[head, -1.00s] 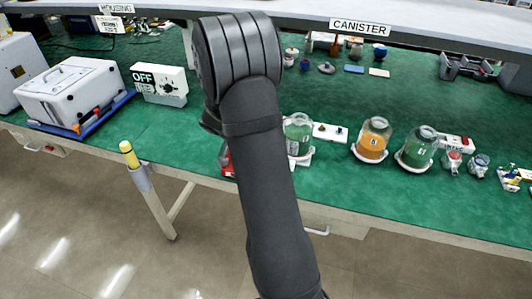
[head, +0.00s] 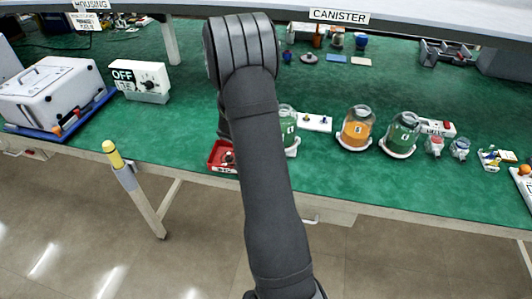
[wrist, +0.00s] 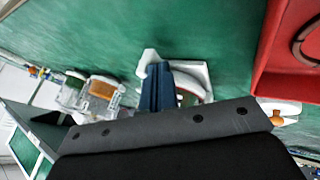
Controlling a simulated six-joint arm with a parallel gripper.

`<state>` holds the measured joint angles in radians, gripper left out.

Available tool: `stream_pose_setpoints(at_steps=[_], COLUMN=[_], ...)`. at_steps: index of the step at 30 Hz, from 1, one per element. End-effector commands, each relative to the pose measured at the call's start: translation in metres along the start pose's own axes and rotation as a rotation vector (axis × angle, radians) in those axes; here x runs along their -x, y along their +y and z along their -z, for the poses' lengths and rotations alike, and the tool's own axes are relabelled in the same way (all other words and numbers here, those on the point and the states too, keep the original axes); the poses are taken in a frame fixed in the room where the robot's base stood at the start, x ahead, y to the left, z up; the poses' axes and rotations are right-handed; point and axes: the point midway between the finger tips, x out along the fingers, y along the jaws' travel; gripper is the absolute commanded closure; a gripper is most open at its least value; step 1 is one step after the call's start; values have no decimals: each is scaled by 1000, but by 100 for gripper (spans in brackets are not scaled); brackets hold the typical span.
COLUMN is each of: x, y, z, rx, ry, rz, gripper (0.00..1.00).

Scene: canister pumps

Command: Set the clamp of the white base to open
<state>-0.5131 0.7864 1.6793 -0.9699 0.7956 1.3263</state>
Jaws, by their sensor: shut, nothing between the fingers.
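In the head view a white base (head: 293,150) under a green-filled jar (head: 286,126) is partly hidden behind my arm. In the wrist view a white base (wrist: 193,72) with a raised white piece lies just beyond the fingers; I take it for the same base. My gripper (wrist: 159,68) is shut and empty, its dark blue fingers close to the base and covering part of it. I cannot tell whether they touch it. The clamp's setting cannot be made out. My gripper is hidden behind the arm in the head view.
A red tray (head: 220,156) lies close by at the table's front edge and also shows in the wrist view (wrist: 262,72). An orange jar (head: 357,128) and another green jar (head: 403,133) stand on white bases to the right.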

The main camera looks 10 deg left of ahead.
Motion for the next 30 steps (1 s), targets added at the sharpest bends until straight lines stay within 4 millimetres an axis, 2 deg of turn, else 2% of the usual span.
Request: stream_pose_setpoints(at_steps=[20, 30], x=[-4, -14], y=[10, 33], z=[-2, -6], rx=[76, 244], ry=[40, 128], rz=[41, 130], gripper=[100, 100])
